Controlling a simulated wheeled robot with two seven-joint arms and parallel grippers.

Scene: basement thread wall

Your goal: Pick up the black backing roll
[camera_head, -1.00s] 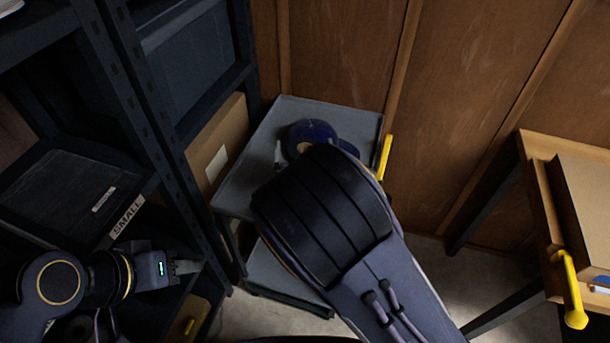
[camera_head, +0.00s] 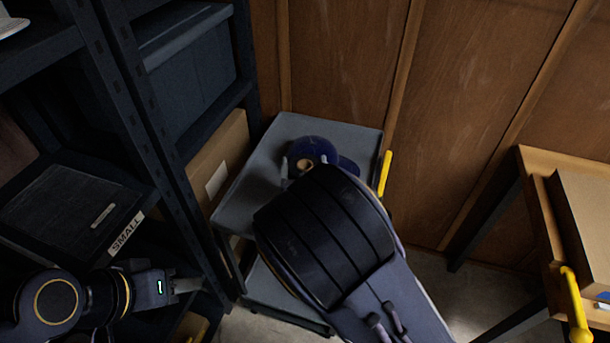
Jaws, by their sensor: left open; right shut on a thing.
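A dark, blue-looking round roll with a tan core (camera_head: 318,149) shows over the grey cart top (camera_head: 262,168); I take it for the black backing roll. My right gripper (camera_head: 292,168) is at its near left side, shut on it, with pale finger parts showing by the core. My large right forearm hides most of that gripper and the roll's lower side. I cannot tell whether the roll touches the cart. My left gripper (camera_head: 187,285) is open and empty at the lower left, beside the dark shelf rack.
The dark metal rack (camera_head: 165,150) with bins, one labelled SMALL (camera_head: 125,232), stands close on the left. A cardboard box (camera_head: 217,165) is between rack and cart. A yellow handle (camera_head: 385,174) rises at the cart's right. A wooden table (camera_head: 535,205) stands at the right, with floor between.

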